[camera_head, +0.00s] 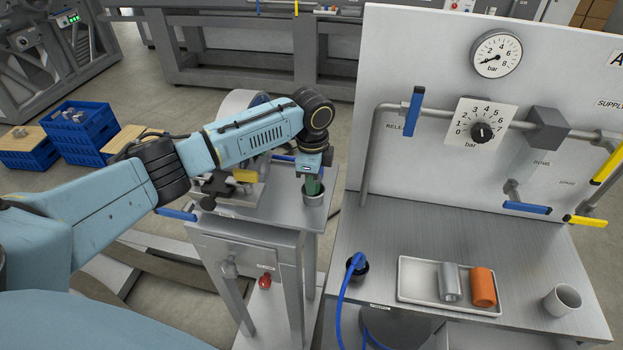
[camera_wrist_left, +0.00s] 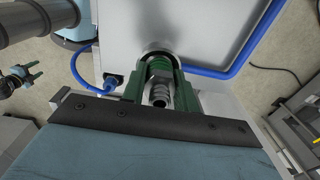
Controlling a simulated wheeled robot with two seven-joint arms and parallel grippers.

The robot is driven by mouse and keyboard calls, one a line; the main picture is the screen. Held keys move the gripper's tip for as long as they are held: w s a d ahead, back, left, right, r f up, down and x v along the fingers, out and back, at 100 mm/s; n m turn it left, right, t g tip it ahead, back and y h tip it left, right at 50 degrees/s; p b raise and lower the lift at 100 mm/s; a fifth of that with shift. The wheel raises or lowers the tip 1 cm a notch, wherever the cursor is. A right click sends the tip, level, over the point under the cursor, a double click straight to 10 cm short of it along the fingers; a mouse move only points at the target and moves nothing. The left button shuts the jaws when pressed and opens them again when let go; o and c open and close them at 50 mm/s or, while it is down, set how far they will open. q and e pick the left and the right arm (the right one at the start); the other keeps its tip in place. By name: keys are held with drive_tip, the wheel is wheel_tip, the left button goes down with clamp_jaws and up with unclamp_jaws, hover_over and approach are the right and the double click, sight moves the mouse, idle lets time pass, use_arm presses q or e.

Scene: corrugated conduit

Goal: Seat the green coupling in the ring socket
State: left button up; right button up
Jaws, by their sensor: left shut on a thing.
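My left gripper (camera_head: 312,180) points down, shut on the green coupling (camera_head: 315,187) over the small grey stand. The grey ring socket (camera_head: 314,200) is on the stand directly below, and the coupling's lower end overlaps its opening. How deep it sits, or whether it touches, I cannot tell. In the left wrist view the coupling (camera_wrist_left: 160,67) shows between the dark green fingers, with the pale ring (camera_wrist_left: 158,49) around or behind its far end. A smaller gripper at the left edge of that view, apparently my right gripper (camera_wrist_left: 36,74), has its fingers apart and empty.
To the right is a bench (camera_head: 450,235) with a tray (camera_head: 400,285) holding a grey cylinder (camera_head: 449,281) and an orange cylinder (camera_head: 483,287). A cup (camera_head: 562,299) stands beside it. A blue hose (camera_head: 343,290) hangs at its left edge. An upright gauge panel (camera_head: 420,60) stands behind.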

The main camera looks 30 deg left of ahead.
use_arm(q)
drive_tip(key=shift+s+d+f, duration=0.15)
drive_tip(key=shift+s+f, duration=0.2)
drive_tip(key=shift+f, duration=0.3)
drive_tip(key=shift+s+d+f, duration=0.1)
drive_tip(key=shift+s+f, duration=0.2)
drive_tip(key=shift+f, duration=0.35)
drive_tip(key=shift+w+r+p, duration=0.15)
drive_tip(key=shift+w+r, duration=0.1)
drive_tip(key=shift+r, duration=0.25)
drive_tip(key=shift+w+r+p, duration=0.15)
drive_tip(key=shift+w+r, duration=0.05)
drive_tip(key=shift+r, duration=0.3)
drive_tip(key=shift+w+r, duration=0.1)
drive_tip(key=shift+r, duration=0.25)
drive_tip(key=shift+w+a+r, duration=0.15)
drive_tip(key=shift+a+r, duration=0.2)
drive_tip(key=shift+r, duration=0.4)
drive_tip(key=shift+f, duration=0.8)
